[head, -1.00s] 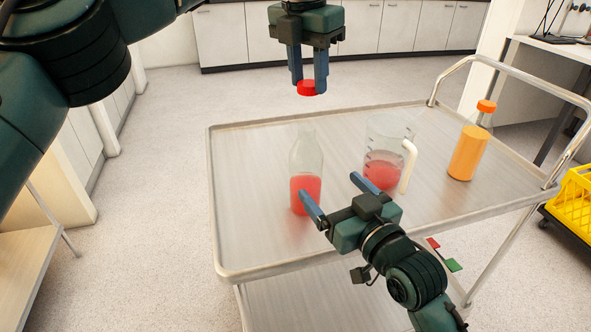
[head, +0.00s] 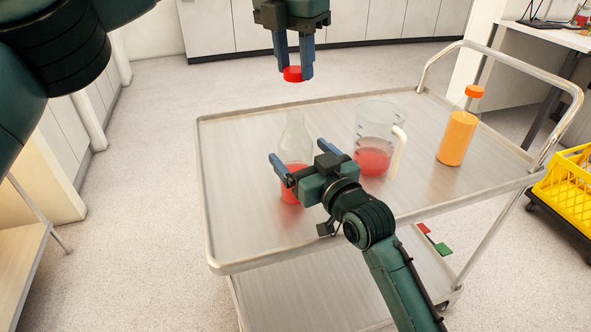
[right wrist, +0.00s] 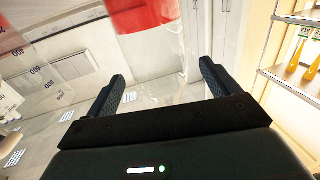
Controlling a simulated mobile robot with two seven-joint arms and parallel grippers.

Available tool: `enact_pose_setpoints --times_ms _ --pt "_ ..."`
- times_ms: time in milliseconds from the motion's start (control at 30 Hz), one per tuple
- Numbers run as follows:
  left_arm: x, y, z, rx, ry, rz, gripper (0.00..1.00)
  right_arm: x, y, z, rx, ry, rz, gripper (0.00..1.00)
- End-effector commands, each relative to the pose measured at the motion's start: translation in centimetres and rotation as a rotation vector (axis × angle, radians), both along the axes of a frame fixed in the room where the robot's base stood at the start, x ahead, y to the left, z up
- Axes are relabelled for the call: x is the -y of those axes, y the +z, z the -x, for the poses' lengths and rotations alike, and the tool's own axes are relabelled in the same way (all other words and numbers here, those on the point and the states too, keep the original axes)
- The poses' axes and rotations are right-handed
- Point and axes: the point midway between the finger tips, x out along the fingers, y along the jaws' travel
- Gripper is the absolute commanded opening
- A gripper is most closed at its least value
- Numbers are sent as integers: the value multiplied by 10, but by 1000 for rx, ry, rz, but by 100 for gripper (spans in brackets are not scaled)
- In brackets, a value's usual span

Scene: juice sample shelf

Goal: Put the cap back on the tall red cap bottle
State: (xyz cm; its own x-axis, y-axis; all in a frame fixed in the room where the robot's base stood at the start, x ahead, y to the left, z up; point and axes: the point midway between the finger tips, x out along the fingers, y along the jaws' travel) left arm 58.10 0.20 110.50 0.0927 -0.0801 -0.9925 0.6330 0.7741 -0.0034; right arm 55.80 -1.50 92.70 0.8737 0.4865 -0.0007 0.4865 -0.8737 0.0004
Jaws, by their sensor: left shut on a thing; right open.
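The tall bottle (head: 295,140) is clear glass, uncapped, with red juice in its lower part. It stands upright near the left of the cart top. My left gripper (head: 293,70) is shut on the red cap (head: 292,74) and holds it in the air above and beyond the bottle. My right gripper (head: 307,164) is open, in front of the bottle, and its arm hides part of the bottle's lower side. In the right wrist view, the bottle's red juice (right wrist: 145,14) shows at the top, beyond the open fingers (right wrist: 160,85). I cannot tell if a finger touches it.
A graduated jug (head: 373,160) with red juice and a white handle stands right of the bottle. An orange-capped juice bottle (head: 457,137) stands farther right. The metal cart (head: 240,240) has a raised rim and a rail at right. A yellow crate (head: 568,185) is beyond it.

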Motion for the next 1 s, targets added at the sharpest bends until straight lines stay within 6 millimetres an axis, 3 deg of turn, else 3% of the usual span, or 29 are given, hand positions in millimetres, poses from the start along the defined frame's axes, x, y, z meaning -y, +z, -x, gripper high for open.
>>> enact_pose_setpoints --times_ms 100,300,700,1000 --pt "0 0 0 0 0 0 15 -11 1 -18 0 1 -1 88" --pt "0 0 0 0 0 0 15 -20 0 -35 0 1 -1 88" --pt "0 0 0 0 0 0 15 -22 0 -39 0 1 -1 87" --pt "0 0 0 0 0 0 15 -22 0 -39 0 1 -1 62"
